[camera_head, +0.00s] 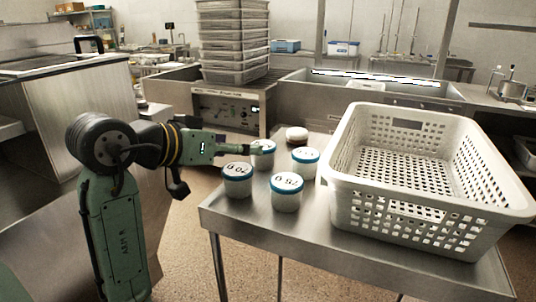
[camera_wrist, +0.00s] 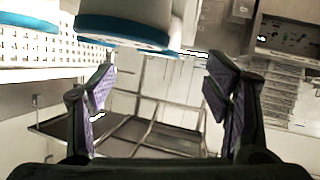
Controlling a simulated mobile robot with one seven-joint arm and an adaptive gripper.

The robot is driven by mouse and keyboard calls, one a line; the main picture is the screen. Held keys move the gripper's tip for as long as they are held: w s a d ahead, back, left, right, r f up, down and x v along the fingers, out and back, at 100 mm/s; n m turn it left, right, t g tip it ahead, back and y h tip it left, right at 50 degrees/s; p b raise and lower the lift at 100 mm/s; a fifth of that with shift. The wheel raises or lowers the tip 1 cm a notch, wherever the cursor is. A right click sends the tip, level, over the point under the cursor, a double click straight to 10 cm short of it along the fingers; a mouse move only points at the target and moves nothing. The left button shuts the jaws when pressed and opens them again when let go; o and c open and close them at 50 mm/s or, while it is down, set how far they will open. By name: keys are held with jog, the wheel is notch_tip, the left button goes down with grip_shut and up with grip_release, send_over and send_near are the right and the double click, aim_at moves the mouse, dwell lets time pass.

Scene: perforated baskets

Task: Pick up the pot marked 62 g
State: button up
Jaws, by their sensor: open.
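Several white pots with blue rims stand on the steel table. One pot (camera_head: 264,159) is right at the tip of my gripper (camera_head: 250,149); its top mark is partly hidden. Another pot (camera_head: 305,168) is to its right, its mark too small to read. Two stand nearer: the left pot (camera_head: 238,187) and the front pot (camera_head: 286,200), with dark marks that I cannot read surely. I cannot tell which is marked 62 g. In the wrist view my gripper (camera_wrist: 160,84) is open, with nothing between its purple pads. A large pot (camera_wrist: 125,24) shows just beyond the fingertips.
A white perforated basket (camera_head: 430,205) fills the right of the steel table (camera_head: 225,212). A round whitish object (camera_head: 297,134) lies behind the pots. Stacked grey crates (camera_head: 233,40) stand on a counter behind. The table's front left edge is close to the pots.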

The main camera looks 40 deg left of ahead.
aim_at(265, 161)
jog(key=p+x, duration=0.2)
jog(key=x, duration=0.4)
jog(key=shift+w+f, duration=0.15)
jog(key=shift+w, duration=0.15)
jog(key=c, duration=1.2)
jog(key=shift+c, duration=0.2)
